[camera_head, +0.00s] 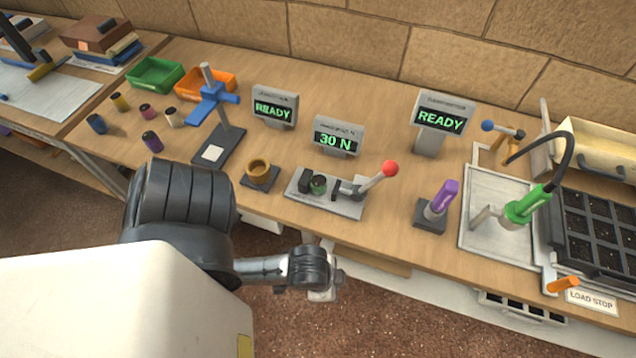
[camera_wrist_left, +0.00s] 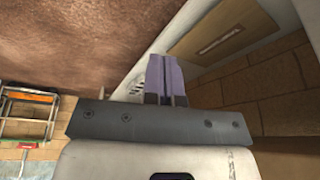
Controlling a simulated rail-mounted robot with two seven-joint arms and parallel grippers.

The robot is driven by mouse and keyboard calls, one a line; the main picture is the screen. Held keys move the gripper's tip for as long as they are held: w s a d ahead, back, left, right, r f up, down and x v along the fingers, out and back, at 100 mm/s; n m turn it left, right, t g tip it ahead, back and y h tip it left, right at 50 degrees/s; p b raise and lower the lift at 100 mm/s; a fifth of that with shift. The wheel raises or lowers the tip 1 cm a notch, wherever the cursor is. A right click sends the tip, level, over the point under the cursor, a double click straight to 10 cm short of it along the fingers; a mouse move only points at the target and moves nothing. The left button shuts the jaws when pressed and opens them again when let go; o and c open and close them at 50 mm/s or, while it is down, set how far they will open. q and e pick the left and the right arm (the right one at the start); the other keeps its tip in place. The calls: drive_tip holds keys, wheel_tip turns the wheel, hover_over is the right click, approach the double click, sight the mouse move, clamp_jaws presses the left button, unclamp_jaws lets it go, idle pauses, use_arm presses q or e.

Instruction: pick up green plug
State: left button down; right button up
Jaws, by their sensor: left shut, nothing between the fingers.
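A small green round piece (camera_head: 318,184), which looks like the green plug, sits in a grey clamp fixture (camera_head: 335,207) with a red-knobbed lever (camera_head: 385,172). Part of it is hidden by the fixture's dark jaws. My left gripper (camera_head: 335,286) is in front of the bench's front edge, nearer to me than the fixture and apart from it. In the left wrist view its fingers (camera_wrist_left: 164,78) are together with nothing between them. My right gripper is not in view.
Several coloured cylinders, including a purple one (camera_head: 152,141), stand at the left near a green bin (camera_head: 155,74) and an orange bin (camera_head: 210,82). A brass ring (camera_head: 259,171) and a purple-handled tool (camera_head: 441,199) flank the fixture. A display (camera_head: 339,138) reads 30 N.

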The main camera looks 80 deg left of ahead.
use_arm(q)
drive_tip(key=c, duration=1.9)
unclamp_jaws()
drive_tip(key=o, duration=1.1)
